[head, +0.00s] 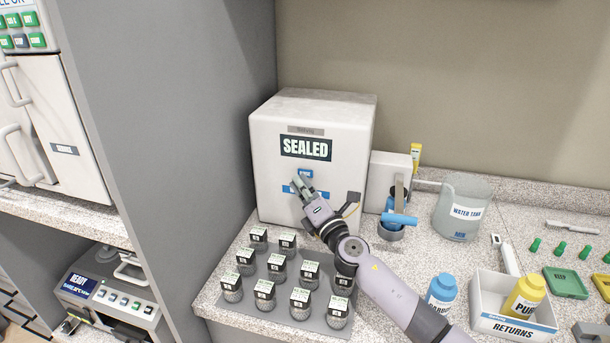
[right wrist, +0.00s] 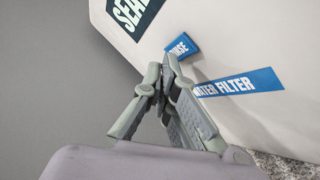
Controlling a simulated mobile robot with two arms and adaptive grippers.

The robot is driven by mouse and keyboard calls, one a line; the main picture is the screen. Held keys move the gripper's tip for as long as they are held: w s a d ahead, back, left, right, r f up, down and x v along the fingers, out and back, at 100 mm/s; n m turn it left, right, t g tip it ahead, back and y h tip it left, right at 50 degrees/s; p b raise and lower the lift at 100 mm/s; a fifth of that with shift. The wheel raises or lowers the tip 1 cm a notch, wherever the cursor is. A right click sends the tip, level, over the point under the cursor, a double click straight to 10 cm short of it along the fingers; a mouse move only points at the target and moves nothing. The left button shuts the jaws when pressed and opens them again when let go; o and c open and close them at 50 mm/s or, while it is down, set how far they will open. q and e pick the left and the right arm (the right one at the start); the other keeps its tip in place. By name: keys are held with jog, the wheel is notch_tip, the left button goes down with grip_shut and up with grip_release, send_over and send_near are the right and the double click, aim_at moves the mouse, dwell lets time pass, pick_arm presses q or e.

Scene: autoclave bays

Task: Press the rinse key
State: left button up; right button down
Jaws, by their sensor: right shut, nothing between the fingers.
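The rinse key (head: 306,174) is a small blue key on the front of a white box (head: 347,140) marked SEALED. In the right wrist view the rinse key (right wrist: 181,47) shows part of its lettering, just beyond my fingertips. My right gripper (head: 300,184) is shut and empty, with its tips right at the lower left of the key in the head view. In the right wrist view the gripper (right wrist: 165,75) overlaps the key's lower edge; I cannot tell whether it touches. A blue WATER FILTER label (right wrist: 238,82) lies below the key. My left gripper is not in view.
Several labelled jars (head: 300,297) stand on a grey mat in front of the box. A water tank (head: 461,207), a blue-handled valve (head: 398,219) and a RETURNS bin (head: 512,328) stand to the right. A grey partition (head: 170,130) rises on the left.

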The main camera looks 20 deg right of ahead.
jog(key=shift+w+d, duration=0.3)
jog(key=shift+w, duration=0.15)
dwell(0.9)
jog(key=shift+s, duration=0.1)
jog(key=shift+s+a, duration=0.4)
jog(key=shift+s, duration=0.25)
jog(key=shift+s+a+p, duration=0.5)
jog(key=shift+s+a, duration=0.25)
jog(key=shift+s, duration=0.3)
jog(key=shift+s+a+p, duration=0.5)
jog(key=shift+s+a, duration=0.2)
jog(key=shift+s, duration=0.3)
